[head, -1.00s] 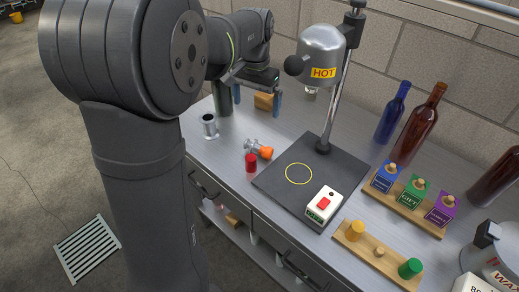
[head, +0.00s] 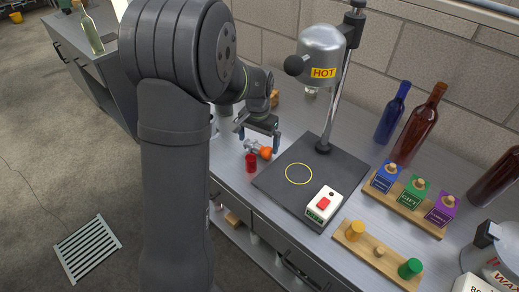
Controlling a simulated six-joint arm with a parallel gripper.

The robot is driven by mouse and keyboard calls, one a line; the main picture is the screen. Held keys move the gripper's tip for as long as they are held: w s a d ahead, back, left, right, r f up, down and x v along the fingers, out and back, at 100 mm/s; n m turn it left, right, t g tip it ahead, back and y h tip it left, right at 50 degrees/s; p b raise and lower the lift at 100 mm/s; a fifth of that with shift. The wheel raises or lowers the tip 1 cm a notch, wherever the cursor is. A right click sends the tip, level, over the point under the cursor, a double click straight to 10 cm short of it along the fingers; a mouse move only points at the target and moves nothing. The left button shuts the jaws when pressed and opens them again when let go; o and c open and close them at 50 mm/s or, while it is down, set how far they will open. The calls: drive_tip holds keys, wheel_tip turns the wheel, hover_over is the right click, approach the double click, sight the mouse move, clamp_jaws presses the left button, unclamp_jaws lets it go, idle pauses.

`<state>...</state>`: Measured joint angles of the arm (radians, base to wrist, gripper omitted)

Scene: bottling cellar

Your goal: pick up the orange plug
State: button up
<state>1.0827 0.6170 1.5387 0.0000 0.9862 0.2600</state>
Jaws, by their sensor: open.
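An orange plug-like piece (head: 266,153) lies on the metal bench, left of the dark heater base, with a silver metal part against its left side. I cannot tell whether the two are joined. My gripper (head: 258,139) is open, fingers pointing down, just above and behind the orange piece and the silver part. Nothing shows between its fingers. Whether a fingertip touches the orange piece is too small to tell.
A red cylinder (head: 251,162) stands close in front of the orange piece. The dark heater base (head: 270,181) with its "HOT" lamp head (head: 321,50) is to the right. Blue and brown bottles (head: 393,112) stand at the back right. A green cylinder (head: 410,268) shares the front rack.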

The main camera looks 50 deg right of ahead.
sight(258, 145)
wheel_tip(258, 145, down, 2)
drive_tip(key=shift+f, duration=0.1)
drive_tip(key=c, duration=0.9)
drive_tip(key=shift+o, duration=0.2)
wheel_tip(258, 145, up, 10)
drive_tip(key=w+a+f+n, duration=0.2)
drive_tip(key=w+a+n, duration=0.4)
drive_tip(key=w+a, duration=1.4)
drive_tip(key=w+a+f+n, duration=0.1)
drive_tip(key=w+a+n, duration=0.2)
drive_tip(key=a, duration=1)
drive_tip(key=w+a+n, duration=0.3)
drive_tip(key=w+a, duration=0.5)
drive_tip(key=a, duration=0.6)
drive_tip(key=shift+w+a+f, duration=0.15)
drive_tip(key=shift+a+f, duration=0.05)
drive_tip(key=shift+f, duration=0.2)
